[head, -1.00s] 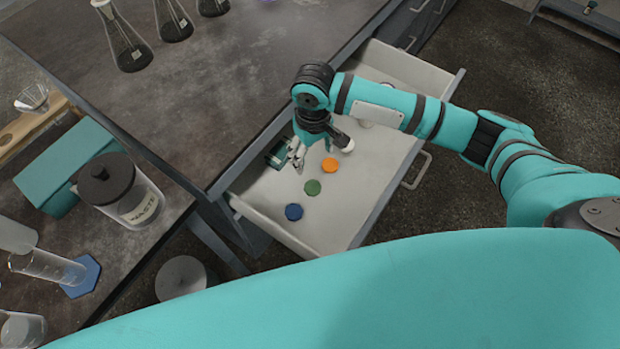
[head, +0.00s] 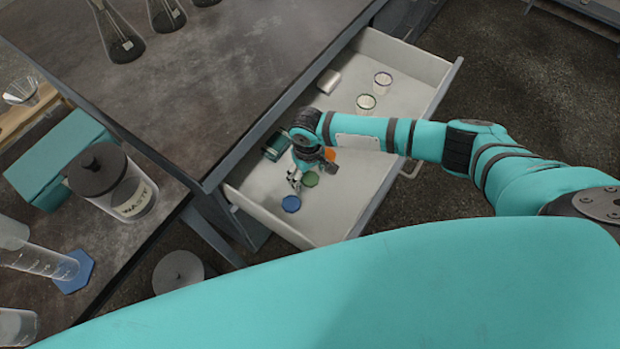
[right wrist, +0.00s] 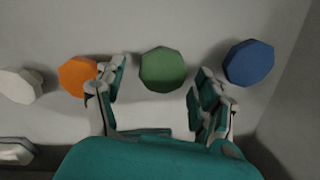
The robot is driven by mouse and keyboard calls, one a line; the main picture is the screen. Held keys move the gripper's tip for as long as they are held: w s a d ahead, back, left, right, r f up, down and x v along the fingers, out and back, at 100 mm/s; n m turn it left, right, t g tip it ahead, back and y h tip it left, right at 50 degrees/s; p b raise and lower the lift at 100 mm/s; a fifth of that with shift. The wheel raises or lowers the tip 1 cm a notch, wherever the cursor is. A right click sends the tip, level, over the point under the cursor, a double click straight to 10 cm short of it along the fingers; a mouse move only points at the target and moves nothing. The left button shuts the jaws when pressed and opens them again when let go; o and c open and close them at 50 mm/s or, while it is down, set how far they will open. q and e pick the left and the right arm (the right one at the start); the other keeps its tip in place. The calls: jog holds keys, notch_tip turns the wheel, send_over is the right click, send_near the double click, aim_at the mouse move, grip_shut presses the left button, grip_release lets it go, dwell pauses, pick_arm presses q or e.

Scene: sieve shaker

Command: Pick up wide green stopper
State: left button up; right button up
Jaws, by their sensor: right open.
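The wide green stopper (head: 310,179) sits on the floor of the open drawer, between the orange and blue stoppers. In the right wrist view the green stopper (right wrist: 164,69) lies ahead of the gap between the fingers, apart from both. My right gripper (head: 296,178) is open and empty, low over the drawer, just beside the green stopper; its fingers also show in the right wrist view (right wrist: 158,88). My left gripper is not in view.
A blue stopper (head: 291,204) and an orange stopper (head: 330,154) flank the green one closely. The drawer (head: 345,205) also holds glass containers (head: 366,102) and a teal box (head: 276,146). Flasks (head: 120,38) stand on the bench; a waste jar (head: 127,193) is at left.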

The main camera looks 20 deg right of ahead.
jog(key=shift+f, duration=0.25)
jog(key=c, duration=1.1)
jog(key=shift+o, duration=0.2)
